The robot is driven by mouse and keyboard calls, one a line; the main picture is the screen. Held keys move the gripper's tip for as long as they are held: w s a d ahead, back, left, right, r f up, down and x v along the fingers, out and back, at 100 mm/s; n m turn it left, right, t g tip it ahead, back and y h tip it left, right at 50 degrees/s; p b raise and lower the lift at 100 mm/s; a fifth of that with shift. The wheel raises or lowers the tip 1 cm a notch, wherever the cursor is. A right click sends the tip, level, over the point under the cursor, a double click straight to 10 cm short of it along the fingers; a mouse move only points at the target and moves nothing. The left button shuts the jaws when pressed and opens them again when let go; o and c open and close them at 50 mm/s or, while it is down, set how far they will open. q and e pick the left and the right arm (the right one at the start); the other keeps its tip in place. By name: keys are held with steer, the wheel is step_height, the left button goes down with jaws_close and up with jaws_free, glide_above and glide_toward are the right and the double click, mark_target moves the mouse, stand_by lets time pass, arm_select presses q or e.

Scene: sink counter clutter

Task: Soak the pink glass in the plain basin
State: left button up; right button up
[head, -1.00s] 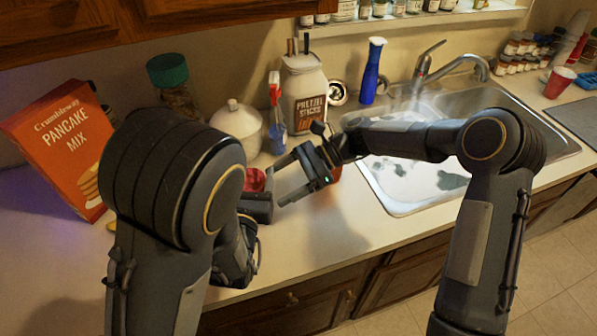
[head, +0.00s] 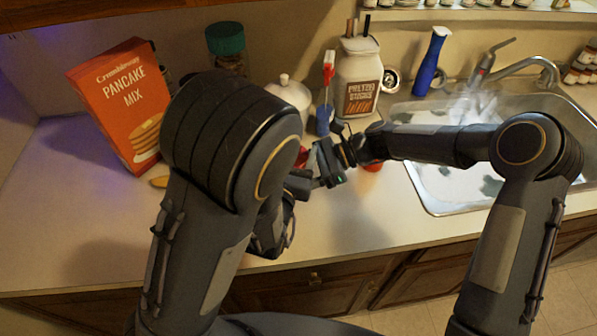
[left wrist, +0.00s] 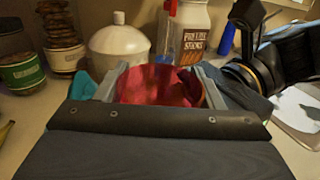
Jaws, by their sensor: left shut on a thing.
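The pink glass, which looks red, shows between the two fingers of my left gripper (left wrist: 160,76) in the left wrist view (left wrist: 158,88). The left gripper is shut on it. In the head view only a small red part of the glass (head: 302,157) shows, behind my left arm. My right gripper (head: 322,166) is close beside the glass; its fingers are too hidden to read. The sink (head: 432,204) is at the right, with whitish, patchy water in the basin in view. My right arm crosses in front of it and hides part of it.
A pancake mix box (head: 122,105), a jar with a teal lid (head: 226,48), a white lidded pot (head: 290,92), a pretzel jar (head: 359,80) and a blue bottle (head: 431,62) stand along the back. A faucet (head: 515,66) is over the sink. The front left counter is clear.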

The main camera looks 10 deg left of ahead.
arm_select(q)
steer(key=shift+d, duration=0.1)
arm_select(e)
steer(key=shift+w, duration=0.2)
steer(key=c, duration=0.5)
arm_select(q)
steer(key=o, duration=1.3)
steer(key=shift+c, duration=0.2)
arm_select(e)
steer(key=shift+c, duration=0.6)
